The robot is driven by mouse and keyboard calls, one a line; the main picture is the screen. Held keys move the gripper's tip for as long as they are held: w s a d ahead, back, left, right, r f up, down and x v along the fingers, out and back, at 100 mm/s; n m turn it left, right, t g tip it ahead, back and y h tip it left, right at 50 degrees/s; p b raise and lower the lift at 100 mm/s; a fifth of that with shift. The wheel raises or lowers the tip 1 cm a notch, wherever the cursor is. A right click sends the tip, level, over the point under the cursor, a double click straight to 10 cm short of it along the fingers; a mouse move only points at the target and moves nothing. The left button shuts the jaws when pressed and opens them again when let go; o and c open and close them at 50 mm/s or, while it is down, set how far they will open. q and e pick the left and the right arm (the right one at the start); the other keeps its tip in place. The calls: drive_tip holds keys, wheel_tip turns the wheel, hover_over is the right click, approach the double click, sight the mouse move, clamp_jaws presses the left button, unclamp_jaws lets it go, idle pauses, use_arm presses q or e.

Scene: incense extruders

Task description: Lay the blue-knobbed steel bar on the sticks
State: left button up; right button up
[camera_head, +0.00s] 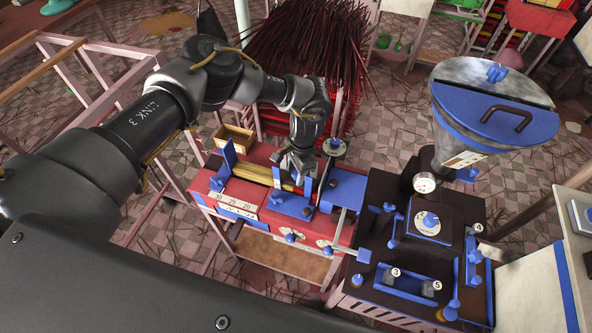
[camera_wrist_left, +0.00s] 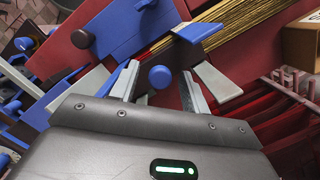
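The bundle of yellow sticks (camera_head: 248,171) lies lengthwise in the red bench's trough; it also shows at the top of the left wrist view (camera_wrist_left: 243,27). My left gripper (camera_head: 299,178) points down over the right end of the trough. In the left wrist view, its two fingers (camera_wrist_left: 160,88) stand apart. A round blue knob (camera_wrist_left: 160,77) shows between them, with a visible gap on each side. A pale grey flat piece (camera_wrist_left: 218,81) shows beside the right finger; I cannot tell whether it is part of the steel bar. The gripper hides much of this spot. My right gripper is out of view.
Blue guide plates (camera_head: 222,163) stand along the red bench (camera_head: 262,222). A dark extruder block with blue knobs (camera_head: 410,235) and a large hopper (camera_head: 490,105) stand to the right. A small wooden box (camera_head: 234,139) sits behind the trough. Dark red sticks (camera_head: 308,50) fan out at the back.

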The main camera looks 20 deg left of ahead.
use_arm(q)
drive_tip(key=shift+r, duration=0.25)
drive_tip(key=shift+w+r, duration=0.15)
drive_tip(key=shift+r, duration=0.1)
wheel_tip(320, 180, up, 11)
drive_tip(key=d+b, duration=0.1)
drive_tip(key=b, duration=0.2)
drive_tip(key=shift+w+d+b, duration=0.2)
drive_tip(key=shift+w+b, duration=0.2)
drive_tip(key=shift+w, duration=0.05)
